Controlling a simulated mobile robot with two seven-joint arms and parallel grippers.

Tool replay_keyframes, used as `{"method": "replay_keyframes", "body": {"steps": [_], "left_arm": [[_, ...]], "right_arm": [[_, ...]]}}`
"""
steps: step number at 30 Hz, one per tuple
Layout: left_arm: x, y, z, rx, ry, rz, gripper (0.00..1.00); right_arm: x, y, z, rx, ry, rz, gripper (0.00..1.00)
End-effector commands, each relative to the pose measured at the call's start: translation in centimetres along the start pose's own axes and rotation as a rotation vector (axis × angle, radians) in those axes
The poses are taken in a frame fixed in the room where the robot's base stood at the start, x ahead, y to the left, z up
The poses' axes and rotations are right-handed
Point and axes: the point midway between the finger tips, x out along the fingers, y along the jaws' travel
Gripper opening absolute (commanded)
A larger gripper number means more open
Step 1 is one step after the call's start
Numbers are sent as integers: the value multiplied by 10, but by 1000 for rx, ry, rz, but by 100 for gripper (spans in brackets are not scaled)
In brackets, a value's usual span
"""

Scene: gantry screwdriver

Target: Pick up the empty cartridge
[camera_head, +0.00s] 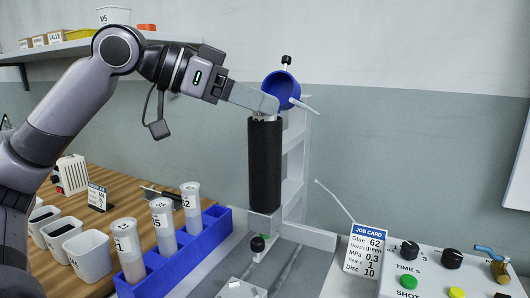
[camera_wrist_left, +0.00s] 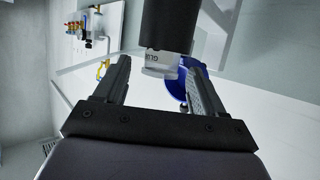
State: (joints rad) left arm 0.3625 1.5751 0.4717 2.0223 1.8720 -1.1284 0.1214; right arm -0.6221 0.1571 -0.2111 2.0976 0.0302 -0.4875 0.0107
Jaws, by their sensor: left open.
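A black upright sleeve (camera_head: 265,165) stands on the grey stand; a cartridge's pale top (camera_head: 262,117) shows at its upper end. In the left wrist view the cartridge's pale end (camera_wrist_left: 165,65), with part of a "GLUE" label, sticks out of the black sleeve (camera_wrist_left: 169,25). The rest of the cartridge is hidden inside. My left gripper (camera_head: 262,104) is at the top of the sleeve. In the left wrist view its open fingers (camera_wrist_left: 160,78) appear on either side of the pale end, with gaps; I cannot tell its depth between them. My right gripper is not in view.
A blue cup (camera_head: 283,88) sits right beside my left gripper. A blue rack (camera_head: 208,238) with several labelled cartridges stands lower left, beside white bins (camera_head: 86,252). A job card (camera_head: 367,250) and control box (camera_head: 445,272) are at right.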

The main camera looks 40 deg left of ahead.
Motion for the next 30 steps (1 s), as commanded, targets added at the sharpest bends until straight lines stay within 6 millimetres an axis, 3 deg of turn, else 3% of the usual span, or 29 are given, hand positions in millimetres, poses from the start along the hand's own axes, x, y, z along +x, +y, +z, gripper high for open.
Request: {"method": "replay_keyframes", "body": {"steps": [1, 2, 6, 8, 20, 30], "left_arm": [[0, 0, 0, 0, 0, 0, 70], [0, 0, 0, 0, 0, 0, 63], [0, 0, 0, 0, 0, 0, 18], [0, 0, 0, -1, 0, 0, 0], [-3, 0, -7, 0, 1, -1, 0], [-20, 0, -48, 0, 0, -3, 0]], "right_arm": [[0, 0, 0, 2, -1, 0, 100], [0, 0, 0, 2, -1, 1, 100], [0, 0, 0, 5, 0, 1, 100], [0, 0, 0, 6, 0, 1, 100], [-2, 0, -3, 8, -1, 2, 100], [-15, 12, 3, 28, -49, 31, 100]]}}
